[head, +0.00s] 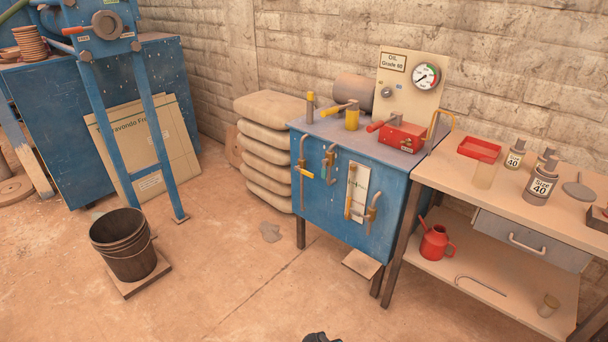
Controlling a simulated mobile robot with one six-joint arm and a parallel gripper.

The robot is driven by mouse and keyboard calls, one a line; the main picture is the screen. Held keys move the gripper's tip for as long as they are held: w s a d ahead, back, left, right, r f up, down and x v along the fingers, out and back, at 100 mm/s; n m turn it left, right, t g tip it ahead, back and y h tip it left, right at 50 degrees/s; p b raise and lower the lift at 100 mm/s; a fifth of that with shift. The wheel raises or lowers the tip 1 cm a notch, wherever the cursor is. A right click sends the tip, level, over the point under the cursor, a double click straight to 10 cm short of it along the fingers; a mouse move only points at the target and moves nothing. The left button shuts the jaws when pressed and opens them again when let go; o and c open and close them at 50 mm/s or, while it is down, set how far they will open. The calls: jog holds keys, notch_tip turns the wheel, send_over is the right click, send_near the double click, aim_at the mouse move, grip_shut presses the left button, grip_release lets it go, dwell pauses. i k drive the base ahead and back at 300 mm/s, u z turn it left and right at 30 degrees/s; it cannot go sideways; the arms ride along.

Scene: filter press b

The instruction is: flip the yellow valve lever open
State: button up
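A blue cabinet (330,205) with a grey top carries pipes and valves on its front. A small yellow lever (306,173) sits on the left front pipe, lying roughly crosswise to it. A second yellow lever (335,109) juts left from a fitting above a yellow cylinder (352,119) on the cabinet top. I cannot tell which one is the valve lever of the task. A dark piece, apparently the tip of my gripper (322,338), shows at the bottom edge, on the floor side and well apart from the cabinet. Its fingers cannot be made out.
A red block with a red lever (402,137) and a gauge panel (413,82) stand on the cabinet top. A workbench (545,185) with cans adjoins at right. Stacked sacks (270,140) stand at left, a bucket (130,245) farther left. The floor before the cabinet is mostly clear.

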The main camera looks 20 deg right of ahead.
aim_at(307, 173)
jog(key=z, duration=0.05)
jog(key=i, duration=1.15)
jog(key=u, duration=0.05)
jog(key=k, duration=1.4)
jog(key=u, duration=0.55)
jog(key=i, duration=1.1)
jog(key=u, duration=0.35)
